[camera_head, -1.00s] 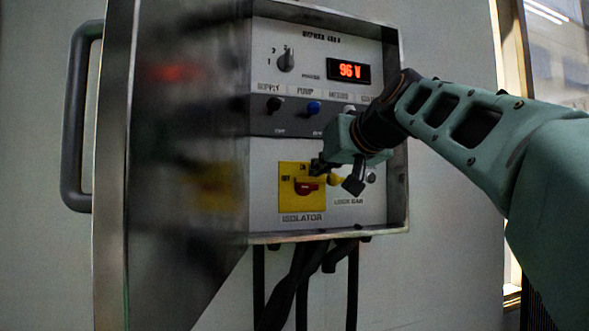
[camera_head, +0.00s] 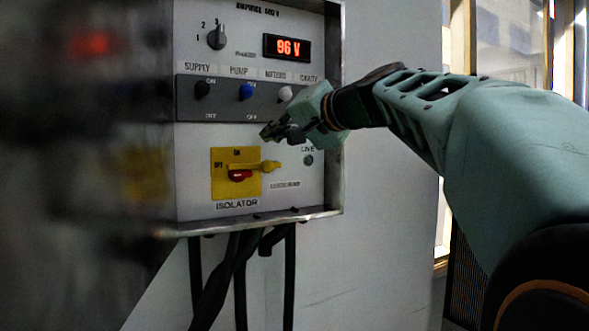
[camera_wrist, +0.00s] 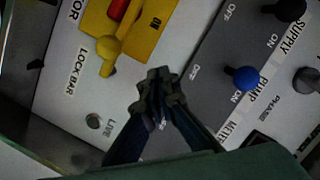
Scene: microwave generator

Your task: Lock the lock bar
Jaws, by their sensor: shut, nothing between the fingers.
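The lock bar (camera_head: 268,166) is a yellow bar with a rounded knob. In the head view it lies sideways across the yellow isolator plate (camera_head: 222,188), its knob to the right, above the "LOCK BAR" label. In the wrist view the lock bar's knob (camera_wrist: 108,46) is at upper left, beside the red handle (camera_wrist: 118,9). My gripper (camera_head: 268,133) is shut and empty, in front of the panel above and near the knob. In the wrist view my gripper (camera_wrist: 156,76) is clear of the knob.
Above are the supply switch (camera_head: 202,89), blue pump switch (camera_head: 246,91) and white meters switch (camera_head: 285,93), close to my gripper. The LIVE indicator (camera_head: 308,160) is at right. Black cables (camera_head: 240,265) hang below. The cabinet rim (camera_head: 334,110) borders the right.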

